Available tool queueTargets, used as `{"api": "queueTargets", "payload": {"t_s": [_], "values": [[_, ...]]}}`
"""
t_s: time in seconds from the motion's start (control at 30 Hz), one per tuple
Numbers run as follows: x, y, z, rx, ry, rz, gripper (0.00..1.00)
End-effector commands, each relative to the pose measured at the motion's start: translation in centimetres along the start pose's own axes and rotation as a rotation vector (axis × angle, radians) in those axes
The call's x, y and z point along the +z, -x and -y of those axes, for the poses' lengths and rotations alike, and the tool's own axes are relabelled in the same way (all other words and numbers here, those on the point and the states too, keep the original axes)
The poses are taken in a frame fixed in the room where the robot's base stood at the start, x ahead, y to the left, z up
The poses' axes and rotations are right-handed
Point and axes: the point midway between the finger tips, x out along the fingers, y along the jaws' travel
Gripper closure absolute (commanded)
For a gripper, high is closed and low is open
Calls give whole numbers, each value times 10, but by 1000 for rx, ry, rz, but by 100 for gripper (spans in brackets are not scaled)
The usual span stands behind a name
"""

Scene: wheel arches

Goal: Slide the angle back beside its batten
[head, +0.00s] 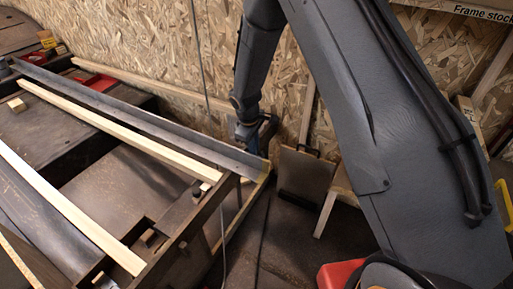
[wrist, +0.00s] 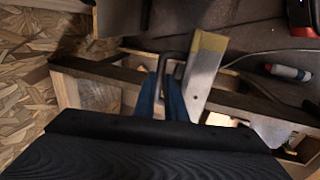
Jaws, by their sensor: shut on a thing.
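The angle is a long grey metal strip (head: 150,118) lying lengthwise on the bench frame, its near end overhanging the frame's right end. In the wrist view its yellow-tipped end (wrist: 203,70) shows close to the fingers. A pale wooden batten (head: 115,128) runs on the near side of the angle, with a dark gap between them. My gripper (head: 262,132) is at the angle's near end, behind it in the head view.
A second pale batten (head: 65,205) lies nearer on the frame. A chipboard wall (head: 150,45) stands close behind. A dark-handled panel or case (head: 305,172) stands right of the frame. A red object (head: 340,273) is on the floor, lower right.

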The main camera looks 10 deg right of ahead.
Motion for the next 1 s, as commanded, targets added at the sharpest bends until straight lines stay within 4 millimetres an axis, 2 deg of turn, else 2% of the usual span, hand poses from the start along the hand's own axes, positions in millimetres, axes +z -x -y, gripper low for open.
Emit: {"api": "queueTargets", "payload": {"t_s": [0.07, 0.1, 0.13, 0.47, 0.57, 0.8, 1.0], "values": [[6, -2, 4, -8, 0, 15, 100], [5, -2, 5, -9, 1, 16, 88], [5, -2, 5, -9, 2, 15, 82], [-1, 1, 6, -5, 8, 7, 82], [-1, 11, 6, -4, 8, 5, 82], [0, 50, 5, -4, 4, 7, 82], [2, 72, 5, -6, 5, 10, 82]]}}
